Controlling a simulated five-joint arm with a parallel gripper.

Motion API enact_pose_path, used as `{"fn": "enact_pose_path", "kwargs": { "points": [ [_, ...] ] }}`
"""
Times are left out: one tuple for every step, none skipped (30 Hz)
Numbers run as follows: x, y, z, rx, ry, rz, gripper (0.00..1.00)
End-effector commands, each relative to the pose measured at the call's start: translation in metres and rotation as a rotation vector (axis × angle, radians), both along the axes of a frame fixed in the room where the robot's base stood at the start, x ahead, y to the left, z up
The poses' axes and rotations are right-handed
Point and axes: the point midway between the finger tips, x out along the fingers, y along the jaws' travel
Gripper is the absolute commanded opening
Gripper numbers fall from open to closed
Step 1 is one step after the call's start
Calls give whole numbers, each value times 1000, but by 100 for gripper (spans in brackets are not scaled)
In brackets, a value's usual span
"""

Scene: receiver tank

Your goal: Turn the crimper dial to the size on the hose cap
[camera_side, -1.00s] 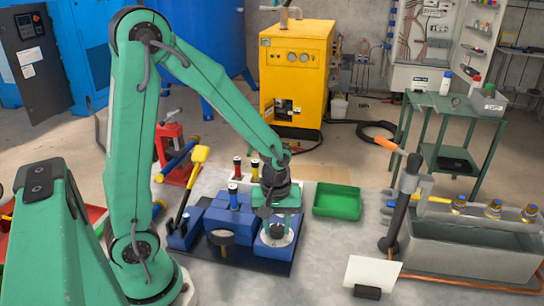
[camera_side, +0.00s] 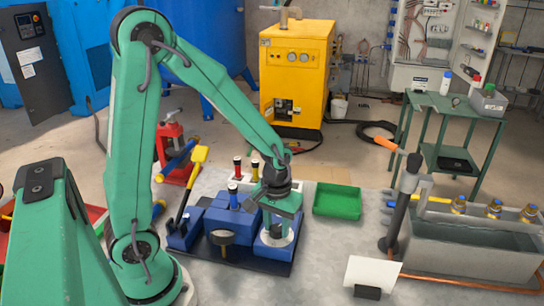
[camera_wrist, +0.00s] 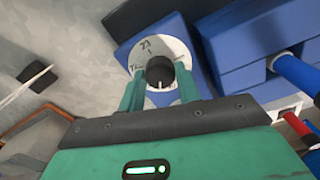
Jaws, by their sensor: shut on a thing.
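The crimper dial is a dark round knob (camera_wrist: 160,70) on a pale disc (camera_wrist: 178,47) with dark markings, one looking like 23. A pale line shows on the knob's lower side in the wrist view. The disc's pale edge (camera_side: 277,239) shows under my gripper (camera_side: 277,226) in the side view. My gripper (camera_wrist: 160,92) points down and is shut on the knob, a teal finger on each side. The blue crimper (camera_side: 222,217) stands beside the dial. A blue-capped hose piece (camera_side: 233,196) stands upright on it; no size is readable on its cap.
Red-capped (camera_side: 238,168) and yellow-capped (camera_side: 255,170) pieces stand behind the crimper. A yellow-ended lever (camera_side: 199,154) rises at its left. A green tray (camera_side: 338,201) lies to the right. A blank-looking white card (camera_side: 373,272) stands in front, left of a grey water tank (camera_side: 465,255).

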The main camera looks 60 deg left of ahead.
Motion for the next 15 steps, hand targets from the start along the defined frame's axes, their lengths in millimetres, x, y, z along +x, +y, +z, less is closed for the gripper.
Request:
{"fn": "enact_pose_path", "kwargs": {
  "points": [
    [-2, 2, 0, 0, 8, -40, 11],
    [-2, 2, 0, 1, 9, -68, 11],
    [-2, 2, 0, 1, 10, -106, 11],
    [-2, 2, 0, 2, 11, -134, 11],
    [-2, 2, 0, 2, 12, -162, 11],
    [-2, 2, 0, 2, 14, -201, 11],
    [-2, 2, 0, 2, 15, -229, 11],
    [-2, 2, 0, 2, 16, -257, 11],
    [-2, 2, -1, 2, 18, -295, 11],
    [-2, 3, -1, 3, 19, -323, 11],
    [-1, 3, -1, 3, 20, -351, 11],
    [-2, 3, -1, 3, 21, -390, 11],
    [-2, 3, -1, 2, 22, -418, 11],
    [-2, 3, -1, 2, 23, -446, 11],
    [-2, 3, -1, 2, 25, -484, 11]
  ]
}}
